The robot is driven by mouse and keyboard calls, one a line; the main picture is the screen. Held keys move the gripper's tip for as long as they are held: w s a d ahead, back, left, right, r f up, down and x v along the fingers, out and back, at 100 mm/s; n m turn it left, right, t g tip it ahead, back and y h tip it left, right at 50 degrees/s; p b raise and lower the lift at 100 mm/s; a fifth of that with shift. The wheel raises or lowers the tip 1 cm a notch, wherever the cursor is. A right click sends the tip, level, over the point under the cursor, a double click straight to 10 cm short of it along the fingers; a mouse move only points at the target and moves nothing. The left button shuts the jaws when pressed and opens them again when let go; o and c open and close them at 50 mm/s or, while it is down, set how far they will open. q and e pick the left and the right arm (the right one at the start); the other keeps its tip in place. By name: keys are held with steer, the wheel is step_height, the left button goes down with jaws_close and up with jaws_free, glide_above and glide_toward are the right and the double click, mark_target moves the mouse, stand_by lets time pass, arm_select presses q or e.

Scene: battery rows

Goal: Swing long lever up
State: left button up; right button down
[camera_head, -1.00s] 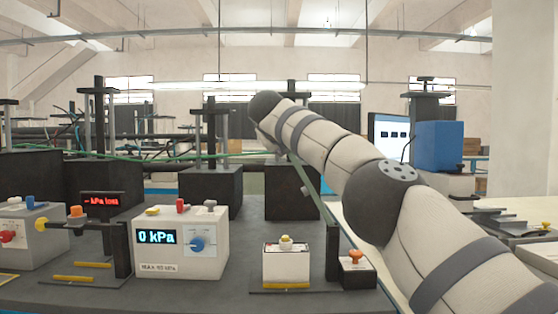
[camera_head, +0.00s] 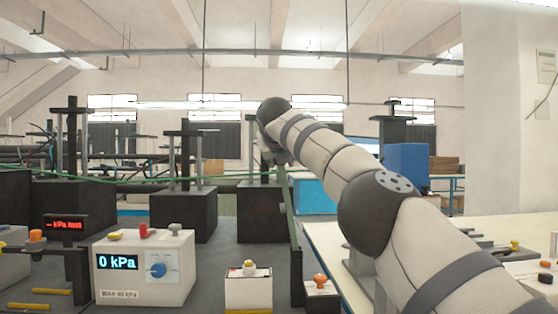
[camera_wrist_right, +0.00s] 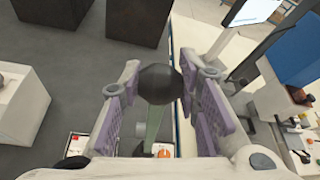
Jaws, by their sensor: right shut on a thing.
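The long lever (camera_head: 289,205) is a thin greenish bar. In the head view it stands nearly upright, its top leaning slightly left, and its lower end is beside a dark post. In the right wrist view its dark round knob (camera_wrist_right: 160,84) sits between the purple-padded fingers of my right gripper (camera_wrist_right: 160,95), which is shut on it. The green bar (camera_wrist_right: 154,125) runs down from the knob. In the head view my right gripper (camera_head: 274,152) is small and partly hidden by my arm. My left gripper is not in view.
A white box with a 0 kPa display (camera_head: 145,267) stands left of the lever. Black blocks (camera_head: 183,213) stand behind.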

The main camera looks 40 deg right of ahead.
steer(key=shift+s+d, duration=0.15)
steer(key=shift+d, duration=0.15)
steer(key=c, duration=1.3)
jaws_free()
steer(key=shift+c, duration=0.2)
steer(key=shift+o, duration=0.7)
steer(key=shift+s+d, duration=0.1)
steer(key=shift+a+r, duration=0.1)
steer(key=shift+a, duration=0.15)
steer(key=v, duration=1.1)
steer(key=shift+s, duration=0.3)
steer(key=shift+a+r, duration=0.1)
